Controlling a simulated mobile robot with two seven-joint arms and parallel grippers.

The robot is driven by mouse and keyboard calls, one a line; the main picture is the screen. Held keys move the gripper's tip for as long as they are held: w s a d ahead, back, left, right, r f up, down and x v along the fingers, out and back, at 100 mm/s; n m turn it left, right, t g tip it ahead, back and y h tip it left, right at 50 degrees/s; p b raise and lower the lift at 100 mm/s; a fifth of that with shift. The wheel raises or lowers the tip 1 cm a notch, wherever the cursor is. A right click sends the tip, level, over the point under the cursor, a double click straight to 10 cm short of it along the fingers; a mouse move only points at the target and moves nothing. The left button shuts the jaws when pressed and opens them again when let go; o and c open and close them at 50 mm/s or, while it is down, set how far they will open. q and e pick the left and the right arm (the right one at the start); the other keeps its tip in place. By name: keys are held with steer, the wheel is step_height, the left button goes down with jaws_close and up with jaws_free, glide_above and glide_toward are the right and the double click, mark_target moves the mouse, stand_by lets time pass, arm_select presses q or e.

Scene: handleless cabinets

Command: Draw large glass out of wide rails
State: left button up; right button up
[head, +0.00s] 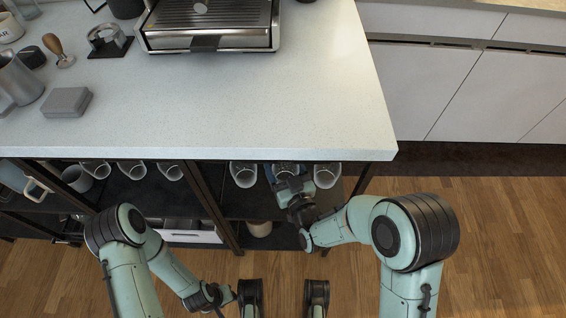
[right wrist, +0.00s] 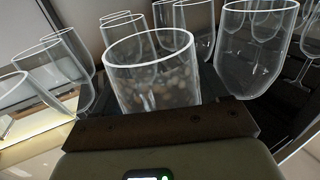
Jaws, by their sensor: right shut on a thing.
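My right gripper (head: 290,188) is under the front edge of the counter, at a row of clear glasses. In the right wrist view it is shut on a large clear glass (right wrist: 152,75), which stands close before the palm. The fingers are mostly hidden there. In the head view, neighbouring glasses show to the left (head: 243,174) and right (head: 326,174) of the gripper. The rails are hidden under the counter, so I cannot tell how the held glass sits in them. My left gripper (head: 215,298) hangs low, away from the glasses; its opening is unclear.
Glasses crowd the held one in the right wrist view, at left (right wrist: 68,68) and right (right wrist: 255,50). The counter (head: 250,100) overhangs the arm and carries a coffee machine (head: 210,20). A dark upright post (head: 210,195) stands left of the right gripper. Floor in front is open.

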steer(key=shift+s, duration=2.8)
steer(key=shift+s+p, duration=1.1)
steer(key=shift+s, duration=1.8)
